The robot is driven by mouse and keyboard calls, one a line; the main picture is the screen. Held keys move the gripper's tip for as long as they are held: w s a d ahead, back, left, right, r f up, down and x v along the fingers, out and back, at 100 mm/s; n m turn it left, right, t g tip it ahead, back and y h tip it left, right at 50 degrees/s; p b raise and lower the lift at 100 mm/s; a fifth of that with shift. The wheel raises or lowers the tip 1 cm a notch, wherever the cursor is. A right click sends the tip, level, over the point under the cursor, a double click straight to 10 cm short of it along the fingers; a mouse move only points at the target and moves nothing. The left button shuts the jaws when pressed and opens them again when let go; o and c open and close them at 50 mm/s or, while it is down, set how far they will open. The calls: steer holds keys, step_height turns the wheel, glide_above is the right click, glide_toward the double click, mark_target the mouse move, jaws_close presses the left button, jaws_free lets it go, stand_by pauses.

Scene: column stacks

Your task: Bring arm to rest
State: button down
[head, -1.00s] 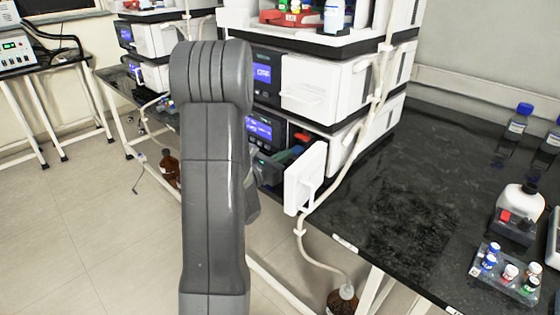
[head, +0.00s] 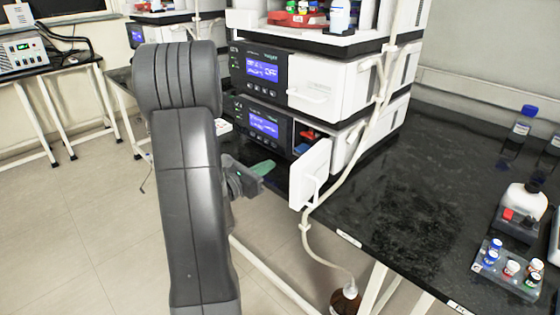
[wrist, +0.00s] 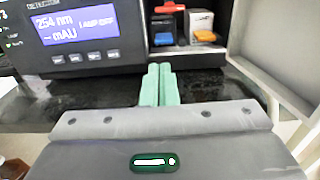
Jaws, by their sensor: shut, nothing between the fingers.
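My gripper (head: 264,168) has green fingers and is in front of the lower instrument of the stack, left of its open white door. In the wrist view its two fingers (wrist: 160,85) lie side by side, shut, with nothing between them. They point toward the instrument's front, over the dark bench edge. My grey arm stands large in the left middle of the head view and hides part of the bench and floor behind it.
The lower instrument (head: 262,122) has an open white door (head: 312,172) right of my gripper. Inside are a red-and-black part (wrist: 164,22) and a white block (wrist: 201,24). A tube (head: 345,170) hangs to a brown bottle (head: 345,300). A vial rack (head: 506,270) stands on the right.

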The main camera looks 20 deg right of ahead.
steer(key=shift+v, duration=2.15)
steer(key=shift+d, duration=0.1)
